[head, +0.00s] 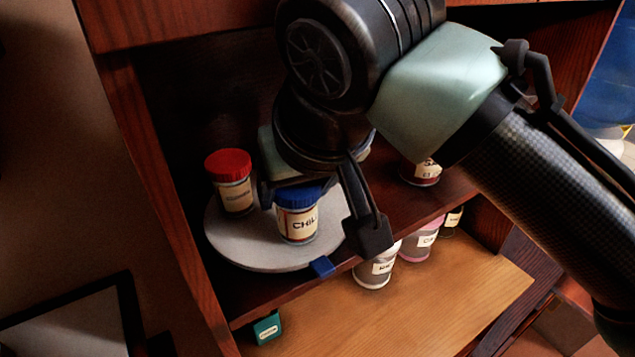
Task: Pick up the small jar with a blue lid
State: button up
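The small jar with a blue lid (298,222) stands upright on a round grey turntable (262,255) on the upper shelf. Its label reads "CHIL", with the rest hard to make out. My gripper (318,222) is open, one finger at the left by the blue lid and the other to the right of the jar. The jar shows between the fingers. Whether either finger touches it cannot be told from this view. The back of the turntable is hidden by my gripper and wrist.
A red-lidded jar (232,184) stands left on the turntable, close to my gripper's left finger. Another jar (420,172) stands right on the shelf. Below, several jars (377,268) stand on a lower wooden surface (420,310), mostly clear in front. The cabinet's left side wall (160,190) is near the turntable.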

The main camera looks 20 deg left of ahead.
jog(key=c, duration=0.9)
grip_shut()
jog(key=shift+r+p, duration=0.25)
jog(key=shift+p, duration=0.1)
